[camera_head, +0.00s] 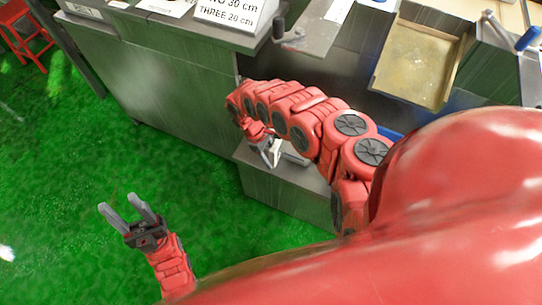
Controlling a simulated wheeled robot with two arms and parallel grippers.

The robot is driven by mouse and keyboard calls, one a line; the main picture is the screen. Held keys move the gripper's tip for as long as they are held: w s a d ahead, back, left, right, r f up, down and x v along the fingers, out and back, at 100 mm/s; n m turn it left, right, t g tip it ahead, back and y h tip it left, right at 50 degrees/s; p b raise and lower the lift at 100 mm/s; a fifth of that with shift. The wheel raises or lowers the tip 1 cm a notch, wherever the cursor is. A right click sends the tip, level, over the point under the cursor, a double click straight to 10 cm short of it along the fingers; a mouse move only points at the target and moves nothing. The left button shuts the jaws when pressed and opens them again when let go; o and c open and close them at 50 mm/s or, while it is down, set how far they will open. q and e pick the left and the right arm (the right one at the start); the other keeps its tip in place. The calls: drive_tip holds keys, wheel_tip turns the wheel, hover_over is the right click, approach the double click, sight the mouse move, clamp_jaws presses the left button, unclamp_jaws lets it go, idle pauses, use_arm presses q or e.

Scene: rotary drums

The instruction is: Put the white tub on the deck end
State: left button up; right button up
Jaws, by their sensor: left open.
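My left gripper (127,208) is open and empty above the green floor at the lower left. My right arm reaches across the middle, and its gripper (270,156) points down over a low grey metal deck (285,196). The right gripper is small and partly covered by its own arm, so its jaws are not clear. A pale patch (293,153) shows beside the right gripper under the arm. I cannot tell whether it is the white tub. No white tub is clearly in view.
A grey metal cabinet (175,75) stands behind, with a printed sign (236,12) and a handle (288,35) on top. A worn open tray (418,65) lies at the upper right. A red stool (25,35) stands far left. The green floor (75,160) at left is clear.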

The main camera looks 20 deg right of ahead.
drive_tip(key=shift+w+r, duration=0.1)
drive_tip(key=shift+r, duration=0.15)
drive_tip(key=v, duration=1.1)
drive_tip(key=shift+r, duration=0.3)
drive_tip(key=shift+a, duration=0.1)
